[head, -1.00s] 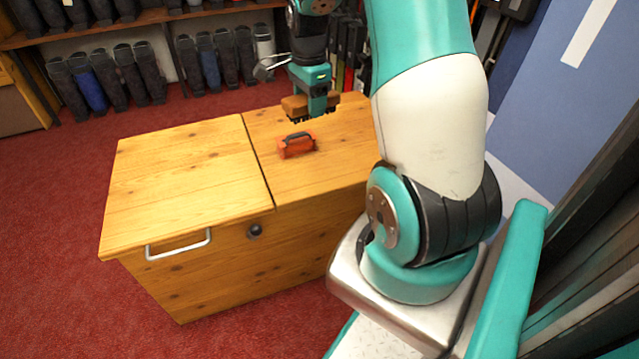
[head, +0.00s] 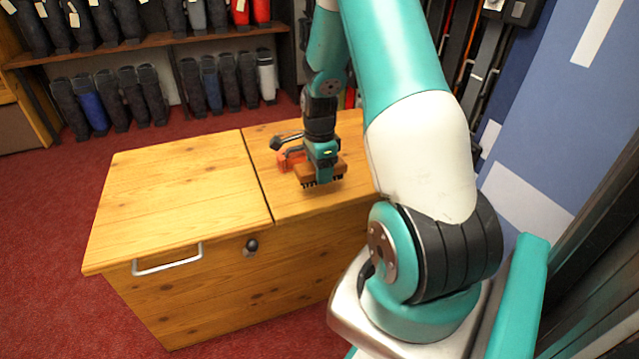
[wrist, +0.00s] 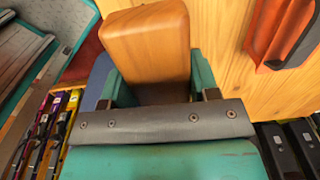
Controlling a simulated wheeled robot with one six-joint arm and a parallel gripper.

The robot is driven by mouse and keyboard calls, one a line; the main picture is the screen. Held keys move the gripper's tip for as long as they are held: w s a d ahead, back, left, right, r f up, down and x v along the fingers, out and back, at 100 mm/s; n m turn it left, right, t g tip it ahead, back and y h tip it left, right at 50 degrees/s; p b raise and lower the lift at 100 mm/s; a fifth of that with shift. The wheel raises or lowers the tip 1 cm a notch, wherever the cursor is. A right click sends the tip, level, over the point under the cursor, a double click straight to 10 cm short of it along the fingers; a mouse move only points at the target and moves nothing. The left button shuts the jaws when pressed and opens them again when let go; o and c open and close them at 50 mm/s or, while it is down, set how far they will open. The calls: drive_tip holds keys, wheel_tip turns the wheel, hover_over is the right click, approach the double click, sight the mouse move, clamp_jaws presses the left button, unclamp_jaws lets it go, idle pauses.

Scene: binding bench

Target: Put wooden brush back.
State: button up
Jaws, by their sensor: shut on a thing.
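The wooden brush (head: 305,173) has a brown wooden body with dark bristles pointing down. My gripper (head: 321,171) is shut on it and holds it over the right half of the wooden chest's top (head: 350,128), near the front edge. In the wrist view the brush's wooden body (wrist: 147,42) sits between the teal fingers (wrist: 162,80). Whether the bristles touch the chest top I cannot tell.
An orange-red object with a dark handle (head: 286,162) sits on the chest just behind the brush, and shows at the wrist view's upper right (wrist: 280,30). The chest's left lid (head: 175,185), with a metal handle (head: 168,262), is clear. Shelves of dark rolls (head: 110,95) stand behind.

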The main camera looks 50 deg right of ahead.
drive_tip(key=shift+f+b, duration=0.5)
drive_tip(key=shift+f, duration=1.25)
drive_tip(key=shift+f, duration=0.2)
drive_tip(key=o, duration=0.8)
drive_tip(key=shift+o, duration=0.2)
drive_tip(key=shift+r, duration=0.15)
